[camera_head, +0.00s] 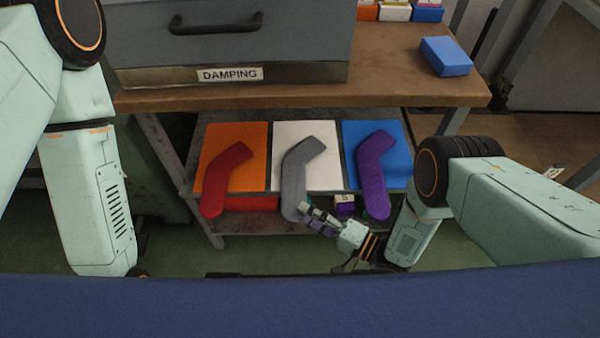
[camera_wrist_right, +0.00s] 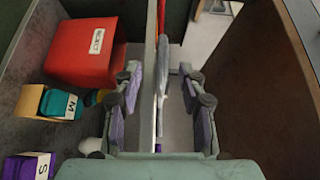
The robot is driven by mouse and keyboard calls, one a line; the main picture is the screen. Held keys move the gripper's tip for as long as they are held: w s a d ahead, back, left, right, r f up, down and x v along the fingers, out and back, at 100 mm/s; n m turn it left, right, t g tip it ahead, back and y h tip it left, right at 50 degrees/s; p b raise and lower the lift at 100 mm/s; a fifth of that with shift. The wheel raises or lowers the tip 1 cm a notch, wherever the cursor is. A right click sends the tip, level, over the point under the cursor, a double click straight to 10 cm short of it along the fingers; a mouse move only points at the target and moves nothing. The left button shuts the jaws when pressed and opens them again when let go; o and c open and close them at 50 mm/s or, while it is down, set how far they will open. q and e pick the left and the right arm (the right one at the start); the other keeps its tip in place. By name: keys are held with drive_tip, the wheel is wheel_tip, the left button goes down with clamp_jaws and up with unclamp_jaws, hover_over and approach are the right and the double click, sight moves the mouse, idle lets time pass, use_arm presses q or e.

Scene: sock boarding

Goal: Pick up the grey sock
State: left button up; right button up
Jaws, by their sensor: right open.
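The grey sock (camera_head: 297,172) lies on the white panel (camera_head: 320,165), in the middle of three bent socks. Its lower end hangs over the front edge of the shelf. My right gripper (camera_head: 308,212) is at that lower end and covers a little of it. In the right wrist view the gripper (camera_wrist_right: 162,85) is open, with fingers on both sides of the shelf edge. A thin grey edge (camera_wrist_right: 188,88), seemingly the sock seen side-on, stands between the fingers; I cannot tell whether they touch it. My left arm shows at the left, but its gripper is out of view.
A red sock (camera_head: 223,182) on an orange panel is to the left; a purple sock (camera_head: 371,175) on a blue panel is to the right. Below the shelf are a red box (camera_wrist_right: 85,52), a teal box (camera_wrist_right: 60,104) and a purple box (camera_wrist_right: 28,166). The brown worktop (camera_head: 410,85) overhangs behind.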

sight(289, 202)
drive_tip(key=b+x, duration=0.1)
drive_tip(key=x, duration=0.5)
drive_tip(key=shift+w, duration=0.1)
drive_tip(key=shift+r, duration=0.1)
drive_tip(key=shift+c, duration=0.3)
clamp_jaws()
